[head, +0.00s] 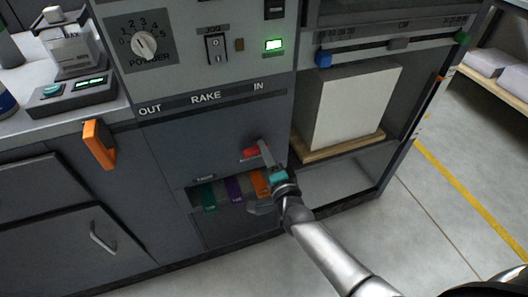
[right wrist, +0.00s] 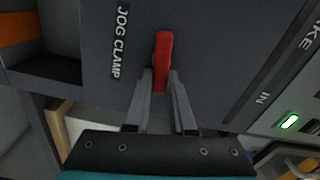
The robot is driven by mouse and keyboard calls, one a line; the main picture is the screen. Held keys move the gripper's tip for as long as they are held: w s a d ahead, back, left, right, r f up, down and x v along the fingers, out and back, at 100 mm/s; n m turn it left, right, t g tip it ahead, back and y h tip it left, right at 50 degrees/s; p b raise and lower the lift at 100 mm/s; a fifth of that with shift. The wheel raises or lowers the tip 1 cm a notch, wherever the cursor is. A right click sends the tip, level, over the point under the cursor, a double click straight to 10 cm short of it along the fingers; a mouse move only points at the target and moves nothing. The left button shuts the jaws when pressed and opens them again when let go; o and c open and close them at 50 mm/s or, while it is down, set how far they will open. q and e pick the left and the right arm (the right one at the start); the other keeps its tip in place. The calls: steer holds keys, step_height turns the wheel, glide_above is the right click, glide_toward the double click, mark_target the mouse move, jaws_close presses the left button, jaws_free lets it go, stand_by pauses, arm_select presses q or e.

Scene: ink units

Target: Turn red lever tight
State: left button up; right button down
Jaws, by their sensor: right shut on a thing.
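The red lever (head: 250,153) is on the dark front panel of the machine, below the "RAKE" and "IN" lettering. My right gripper (head: 262,150) reaches it from the lower right and covers part of it. In the right wrist view the red lever (right wrist: 163,50) stands upright in the picture, beside the "JOG CLAMP" label. There the fingers of my right gripper (right wrist: 161,78) are shut on its lower end, one on each side. My left gripper is not in view.
Green (head: 208,198), purple (head: 234,188) and orange (head: 260,183) tabs sit in a recess below the lever. An orange handle (head: 99,144) sticks out at the left. A white block (head: 350,105) stands on a wooden board at the right. Open floor lies further right.

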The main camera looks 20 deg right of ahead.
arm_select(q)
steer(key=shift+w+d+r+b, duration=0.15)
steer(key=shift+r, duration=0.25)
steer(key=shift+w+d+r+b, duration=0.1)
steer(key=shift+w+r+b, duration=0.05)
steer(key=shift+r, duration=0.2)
arm_select(e)
steer(key=shift+f+m, duration=0.2)
steer(key=shift+m, duration=0.8)
steer(key=c, duration=0.8)
jaws_free()
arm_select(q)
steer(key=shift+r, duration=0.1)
arm_select(e)
steer(key=shift+o, duration=0.2)
steer(key=shift+s, duration=0.1)
arm_select(q)
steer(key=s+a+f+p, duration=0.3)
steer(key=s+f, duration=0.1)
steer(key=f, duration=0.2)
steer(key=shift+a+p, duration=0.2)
steer(key=shift+p, duration=0.15)
arm_select(e)
steer(key=s, duration=1.5)
steer(key=shift+d, duration=0.25)
